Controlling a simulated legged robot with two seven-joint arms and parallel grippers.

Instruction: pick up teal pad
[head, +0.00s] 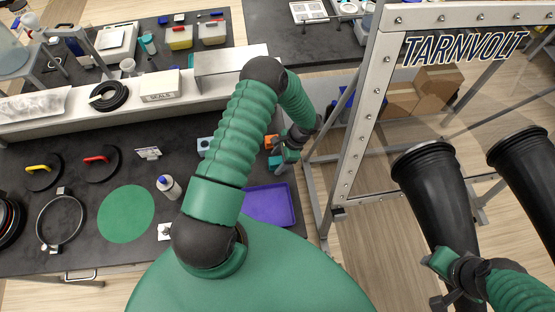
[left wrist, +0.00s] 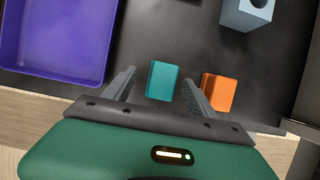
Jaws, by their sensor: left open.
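The teal pad (left wrist: 163,81) is a small upright-looking block on the dark bench top. In the left wrist view it shows between the two finger tips of my left gripper (left wrist: 158,78), which is open. I see gaps on both sides of the pad, and I cannot tell how far the fingers are above the bench. In the head view my left gripper (head: 290,150) is over the bench's right end, and the pad shows only partly beside it (head: 275,161). My right gripper (head: 446,277) is at the lower right, near a black glove sleeve; its jaw state is unclear.
An orange block (left wrist: 218,92) stands close right of the right finger. A purple tray (left wrist: 98,65) lies to the left. A blue-grey block with a hole (left wrist: 247,14) is farther back. The metal TARNVOLT frame (head: 357,118) stands just right of the bench.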

